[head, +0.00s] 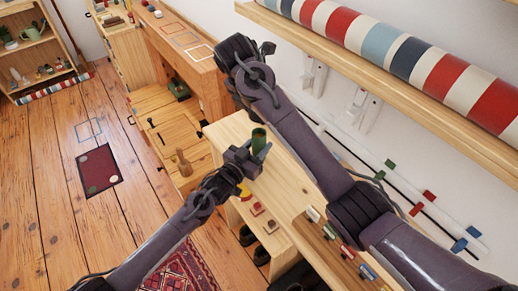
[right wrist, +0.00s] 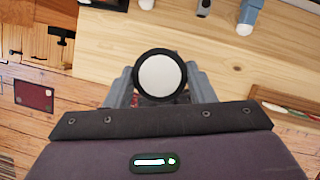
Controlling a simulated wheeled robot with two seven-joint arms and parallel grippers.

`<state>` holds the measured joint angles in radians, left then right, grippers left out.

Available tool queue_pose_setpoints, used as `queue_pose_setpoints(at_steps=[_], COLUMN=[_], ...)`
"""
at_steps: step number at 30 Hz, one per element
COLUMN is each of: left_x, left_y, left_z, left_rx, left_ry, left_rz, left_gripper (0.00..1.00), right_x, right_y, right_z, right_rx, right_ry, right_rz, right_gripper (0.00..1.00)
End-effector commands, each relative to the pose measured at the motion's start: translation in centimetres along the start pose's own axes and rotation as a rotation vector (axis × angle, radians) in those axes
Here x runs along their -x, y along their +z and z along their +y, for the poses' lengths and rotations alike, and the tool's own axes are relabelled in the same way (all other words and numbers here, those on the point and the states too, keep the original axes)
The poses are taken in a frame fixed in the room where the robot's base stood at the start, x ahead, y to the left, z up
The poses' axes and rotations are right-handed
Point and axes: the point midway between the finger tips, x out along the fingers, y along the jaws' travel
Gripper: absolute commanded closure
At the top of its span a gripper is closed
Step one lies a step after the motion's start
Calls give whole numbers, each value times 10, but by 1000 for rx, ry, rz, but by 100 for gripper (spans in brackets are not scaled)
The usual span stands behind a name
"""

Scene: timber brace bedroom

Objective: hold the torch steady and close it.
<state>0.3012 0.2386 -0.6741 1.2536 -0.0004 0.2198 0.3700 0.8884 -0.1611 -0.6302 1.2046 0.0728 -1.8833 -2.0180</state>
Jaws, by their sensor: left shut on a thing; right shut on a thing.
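A green cylinder (head: 258,138), which looks like the torch body, stands roughly upright in my left gripper (head: 256,158). The gripper is shut on it, with a small yellow part (head: 245,190) showing below. My right gripper (head: 268,48) is above it in the head view, apart from the green body. In the right wrist view its fingers (right wrist: 160,90) are shut on a round piece (right wrist: 160,76) with a black rim and white face, apparently the torch's head or cap. In the head view I cannot make that piece out.
A wooden cabinet (head: 232,130) stands beneath the grippers, with small red and white pieces on a lower board. A wall shelf (head: 400,92) carrying a striped roll (head: 400,50) runs along the right. Open floor (head: 50,220) lies to the left.

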Motion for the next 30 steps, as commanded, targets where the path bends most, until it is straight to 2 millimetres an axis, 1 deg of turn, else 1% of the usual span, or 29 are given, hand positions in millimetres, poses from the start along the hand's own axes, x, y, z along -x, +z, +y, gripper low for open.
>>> queue_pose_setpoints(at_steps=[1,4,5,8,11,19,21,30], left_x=[0,0,0,0,0,0,0,0], left_y=[0,0,0,0,0,0,0,0], left_z=[0,0,0,0,0,0,0,0], left_rx=[0,0,0,0,0,0,0,0], left_ry=[0,0,0,0,0,0,0,-1], left_rz=[0,0,0,0,0,-1,-1,-1], left_gripper=[85,98,100,100,100,100,100,100], right_x=[0,0,0,-1,-8,-42,-45,-45], right_y=[0,0,0,0,-3,-19,-20,-20], right_z=[0,0,0,0,0,-1,0,0], right_rx=[0,0,0,0,0,0,1,0], right_ry=[0,0,0,0,-2,-2,0,0], right_rz=[0,0,0,0,1,1,0,-1], right_gripper=[72,72,72,72,72,72,72,72])
